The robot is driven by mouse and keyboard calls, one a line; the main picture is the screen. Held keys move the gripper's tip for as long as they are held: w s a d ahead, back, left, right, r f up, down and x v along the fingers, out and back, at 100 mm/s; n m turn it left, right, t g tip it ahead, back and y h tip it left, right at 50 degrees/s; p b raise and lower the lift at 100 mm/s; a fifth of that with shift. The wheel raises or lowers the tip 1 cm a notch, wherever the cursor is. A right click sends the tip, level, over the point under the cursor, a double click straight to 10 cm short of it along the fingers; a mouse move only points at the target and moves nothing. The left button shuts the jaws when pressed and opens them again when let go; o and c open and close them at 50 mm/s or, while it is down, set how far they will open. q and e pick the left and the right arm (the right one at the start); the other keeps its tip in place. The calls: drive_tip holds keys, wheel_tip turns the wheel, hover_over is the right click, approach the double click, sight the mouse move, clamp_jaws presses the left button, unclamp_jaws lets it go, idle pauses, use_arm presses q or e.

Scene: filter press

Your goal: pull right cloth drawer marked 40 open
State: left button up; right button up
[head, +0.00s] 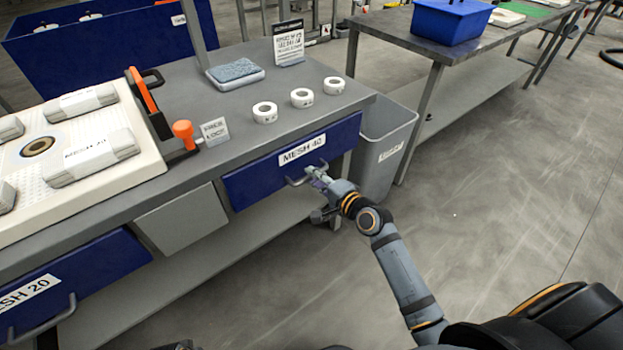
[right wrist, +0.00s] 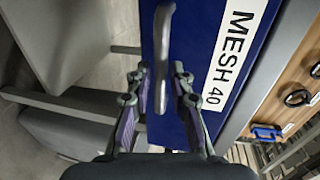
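The blue drawer (head: 245,183) marked MESH 40 sits under the right end of the grey bench, its front looking about flush with the bench edge. Its label also shows in the right wrist view (right wrist: 232,55). Its grey bar handle (right wrist: 164,50) stands out from the front. My right gripper (head: 318,175) is at this handle. In the right wrist view its two fingers (right wrist: 160,78) are apart, one on each side of the handle bar, with visible gaps. My left gripper is not in view.
The bench top (head: 225,110) holds several white rolls, a blue pad (head: 235,72) and an orange-handled lever (head: 184,133). A grey bin (head: 385,143) stands right of the drawer. Another blue drawer (head: 75,290), marked MESH 20, is at lower left. Floor at right is clear.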

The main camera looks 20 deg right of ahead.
drive_tip(key=shift+x, duration=0.8)
drive_tip(key=shift+s, duration=0.1)
clamp_jaws()
